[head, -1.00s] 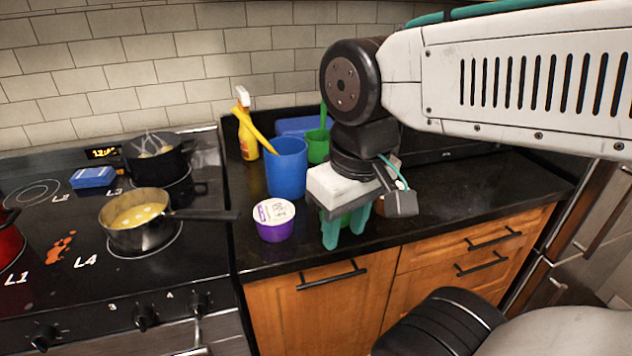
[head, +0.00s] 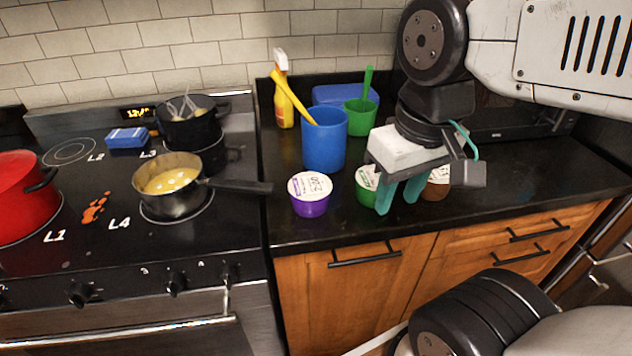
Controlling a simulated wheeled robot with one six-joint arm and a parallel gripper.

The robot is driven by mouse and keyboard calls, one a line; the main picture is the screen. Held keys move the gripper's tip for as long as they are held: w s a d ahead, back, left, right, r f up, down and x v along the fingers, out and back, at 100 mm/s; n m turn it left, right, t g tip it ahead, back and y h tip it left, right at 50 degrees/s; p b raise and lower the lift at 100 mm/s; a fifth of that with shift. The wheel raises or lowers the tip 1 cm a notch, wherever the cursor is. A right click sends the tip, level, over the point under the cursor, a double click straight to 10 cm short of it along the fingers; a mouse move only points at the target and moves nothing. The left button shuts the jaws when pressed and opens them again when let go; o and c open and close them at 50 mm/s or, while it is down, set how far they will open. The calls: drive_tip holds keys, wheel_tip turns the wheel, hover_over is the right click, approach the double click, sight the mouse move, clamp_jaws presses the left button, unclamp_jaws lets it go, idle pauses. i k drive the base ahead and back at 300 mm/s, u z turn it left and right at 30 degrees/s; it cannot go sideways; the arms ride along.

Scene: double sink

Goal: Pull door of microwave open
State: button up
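A dark, box-like appliance (head: 510,122), which looks like the microwave, stands at the back right of the counter. My arm hides much of it, and I cannot make out its door edge or handle. My gripper (head: 398,203) has two teal fingers pointing down above the front part of the counter, to the left and in front of the appliance. The fingers are apart with nothing seen between them. The gripper does not appear to touch the appliance.
Near the fingers are a purple cup (head: 310,198), a green-bodied cup (head: 365,190) and a brown cup (head: 437,188). Behind stand a blue cup (head: 324,142), a green cup (head: 360,118) and a spray bottle (head: 284,100). The stove (head: 110,235) with pots is left.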

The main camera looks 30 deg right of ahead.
sight(495, 117)
drive_tip(key=z, duration=1.4)
drive_tip(key=k, duration=0.3)
drive_tip(key=z, duration=1)
drive_tip(key=i, duration=0.3)
drive_tip(key=u, duration=0.7)
